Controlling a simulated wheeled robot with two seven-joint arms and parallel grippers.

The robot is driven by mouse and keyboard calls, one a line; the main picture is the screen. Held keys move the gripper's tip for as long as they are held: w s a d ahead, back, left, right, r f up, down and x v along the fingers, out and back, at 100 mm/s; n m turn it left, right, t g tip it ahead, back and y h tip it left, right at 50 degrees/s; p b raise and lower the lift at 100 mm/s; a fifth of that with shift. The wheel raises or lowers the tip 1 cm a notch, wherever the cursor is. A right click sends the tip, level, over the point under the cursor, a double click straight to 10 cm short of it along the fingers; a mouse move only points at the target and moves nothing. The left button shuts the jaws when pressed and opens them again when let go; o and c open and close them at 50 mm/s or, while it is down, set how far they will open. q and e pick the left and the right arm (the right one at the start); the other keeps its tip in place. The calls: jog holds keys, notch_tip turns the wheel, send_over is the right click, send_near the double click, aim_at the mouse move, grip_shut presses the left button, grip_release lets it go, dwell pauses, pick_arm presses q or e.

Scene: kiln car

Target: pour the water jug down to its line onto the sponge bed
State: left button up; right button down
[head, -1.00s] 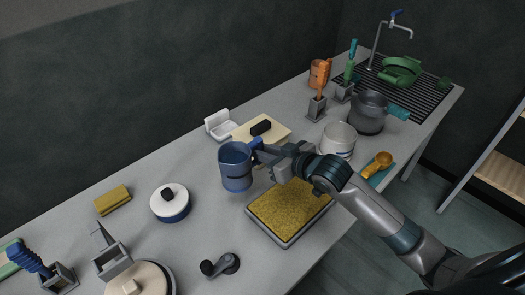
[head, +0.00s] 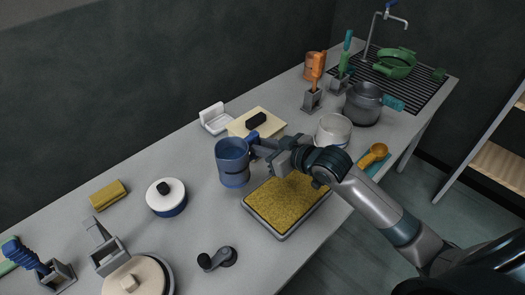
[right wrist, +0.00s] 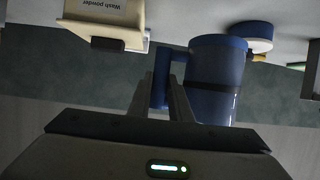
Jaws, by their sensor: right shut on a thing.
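The blue water jug (head: 232,165) is upright or nearly so in the head view, at the left edge of the sponge bed. A dark line runs round its wall, clear in the right wrist view (right wrist: 214,85). My right gripper (head: 258,150) is shut on the jug's blue handle; its fingers also show in the right wrist view (right wrist: 167,100). The sponge bed (head: 284,203) is a yellow-brown slab in a grey tray, partly under my right arm. I cannot make out the water level in the jug. My left gripper is not in view.
A white pot (head: 333,131) stands right of my gripper. A white-lidded blue pot (head: 166,197) and a dark crank (head: 217,259) are to the left and front.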

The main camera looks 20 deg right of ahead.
jog(key=s+a+r+n+g+y, duration=0.1)
jog(key=s+r+n+g+y, duration=0.3)
jog(key=s, duration=0.7)
jog(key=shift+a+r+n+y+b, duration=0.25)
jog(key=shift+r+n+y+b, duration=0.25)
jog(key=shift+n+y, duration=0.45)
